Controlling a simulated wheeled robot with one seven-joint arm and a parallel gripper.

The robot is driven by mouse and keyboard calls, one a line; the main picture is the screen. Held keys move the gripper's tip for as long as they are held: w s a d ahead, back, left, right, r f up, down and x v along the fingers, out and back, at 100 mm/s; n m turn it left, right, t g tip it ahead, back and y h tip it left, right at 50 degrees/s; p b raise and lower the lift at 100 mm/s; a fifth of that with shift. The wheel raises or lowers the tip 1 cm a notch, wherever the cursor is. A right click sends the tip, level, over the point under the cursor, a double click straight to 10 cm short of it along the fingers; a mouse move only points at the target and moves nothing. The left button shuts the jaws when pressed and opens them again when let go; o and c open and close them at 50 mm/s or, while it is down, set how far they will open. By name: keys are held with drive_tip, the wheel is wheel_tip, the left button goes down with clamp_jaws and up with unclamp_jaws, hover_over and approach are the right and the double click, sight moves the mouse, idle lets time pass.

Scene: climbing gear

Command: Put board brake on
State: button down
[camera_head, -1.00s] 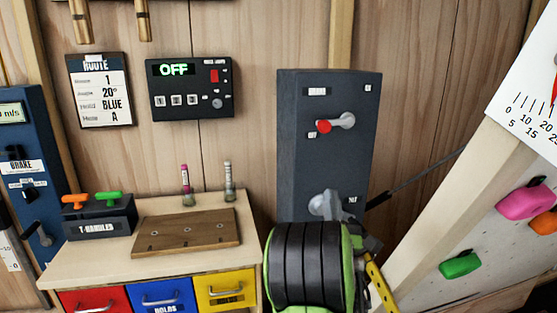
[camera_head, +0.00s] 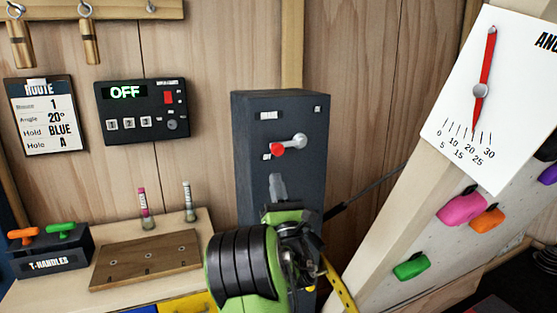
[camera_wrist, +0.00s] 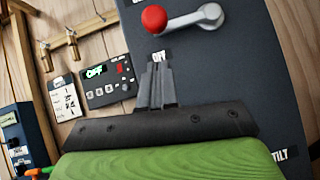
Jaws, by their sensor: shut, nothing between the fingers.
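The brake lever (camera_head: 294,143) is a grey arm with a red knob (camera_head: 277,149), on the front of a tall dark grey cabinet (camera_head: 240,185). The knob end points left and slightly down, close to the OFF label. In the wrist view the red knob (camera_wrist: 154,19) and lever (camera_wrist: 197,20) are near the top, with the OFF label (camera_wrist: 159,57) below. My gripper (camera_head: 277,178) is in front of the cabinet, below the lever. In the wrist view its fingers (camera_wrist: 157,68) are together, empty, just under the knob and apart from it. My arm hides the cabinet's lower front.
A sloped climbing board (camera_head: 440,240) with a white angle dial (camera_head: 510,100) stands right. A bench (camera_head: 30,297) with a T-handle holder (camera_head: 50,255) and wooden block (camera_head: 145,262) is left. A panel reading OFF (camera_head: 141,110) hangs on the wall. A TILT label (camera_wrist: 285,155) is low on the cabinet.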

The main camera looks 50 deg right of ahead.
drive_tip(key=r, duration=0.1)
drive_tip(key=r+p, duration=0.2)
drive_tip(key=r, duration=0.1)
drive_tip(key=shift+d, duration=0.3)
drive_tip(key=shift+f, duration=0.1)
drive_tip(key=shift+a+r+m+g+h+b, duration=0.1)
drive_tip(key=shift+r+m+g+h+b, duration=0.1)
drive_tip(key=shift+m+g+h+b, duration=0.3)
